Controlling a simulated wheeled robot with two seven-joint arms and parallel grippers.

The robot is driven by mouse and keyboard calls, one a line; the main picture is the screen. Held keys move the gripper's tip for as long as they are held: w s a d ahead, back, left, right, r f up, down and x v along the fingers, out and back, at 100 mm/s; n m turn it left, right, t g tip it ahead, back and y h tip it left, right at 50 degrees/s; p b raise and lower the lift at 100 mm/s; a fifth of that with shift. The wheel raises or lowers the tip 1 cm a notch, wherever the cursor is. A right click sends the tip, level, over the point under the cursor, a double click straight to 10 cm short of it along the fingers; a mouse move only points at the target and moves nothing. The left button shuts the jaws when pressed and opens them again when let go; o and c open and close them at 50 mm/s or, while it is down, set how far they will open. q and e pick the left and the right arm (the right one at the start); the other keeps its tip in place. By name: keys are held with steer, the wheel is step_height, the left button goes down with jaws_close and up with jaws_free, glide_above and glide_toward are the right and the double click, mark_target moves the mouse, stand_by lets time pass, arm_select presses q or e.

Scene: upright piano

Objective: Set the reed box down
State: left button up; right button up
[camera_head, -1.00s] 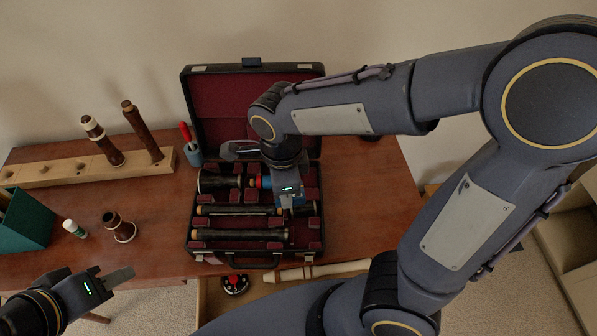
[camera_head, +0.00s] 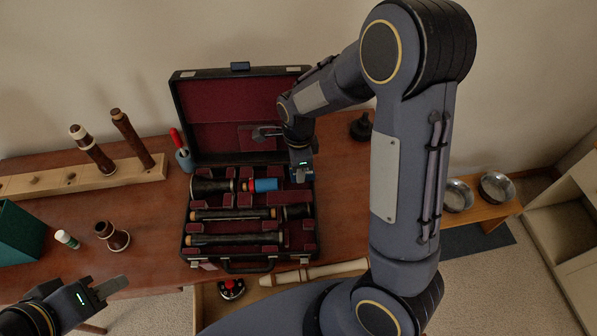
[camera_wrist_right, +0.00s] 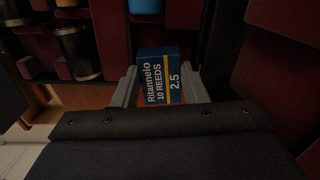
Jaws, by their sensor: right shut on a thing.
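The reed box (camera_wrist_right: 160,82) is blue with a yellow stripe and reads "Ritannelo 10 REEDS 2.5". In the right wrist view it sits between the grey fingers of my right gripper (camera_wrist_right: 158,92), which is shut on it. In the head view my right gripper (camera_head: 299,176) points down at the right side of the open instrument case (camera_head: 227,257), and the box is mostly hidden there. I cannot tell whether the box touches the case floor. My left gripper (camera_head: 110,288) hangs at the lower left, apart from the case; its finger gap is unclear.
The case has maroon lining and holds dark instrument joints (camera_head: 235,239) and a blue-and-red roll (camera_head: 265,185). A wooden peg rack (camera_head: 70,180), a green box (camera_head: 20,235) and a small white-and-green tube (camera_head: 66,239) are left. Table (camera_head: 345,190) right of the case is mostly bare.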

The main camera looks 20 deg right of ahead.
step_height(320, 180, down, 3)
steer(key=shift+r, duration=0.1)
steer(key=shift+c, duration=0.7)
steer(key=shift+s, duration=0.1)
steer(key=shift+c, duration=1.1)
steer(key=o, duration=1)
steer(key=shift+f, duration=0.2)
steer(key=shift+o, duration=0.2)
steer(key=shift+r, duration=0.1)
step_height(320, 180, up, 12)
steer(key=shift+p, duration=0.3)
steer(key=s+r+n+t+y, duration=0.2)
steer(key=s+r+n, duration=0.1)
steer(key=s+n, duration=0.6)
steer(key=s+r+n+t+y, duration=0.1)
steer(key=s+r+n+t, duration=0.2)
steer(key=s+n, duration=0.7)
steer(key=shift+s+a+r+t+y, duration=0.15)
steer(key=shift+s+r+t+y, duration=0.2)
steer(key=shift+r, duration=0.3)
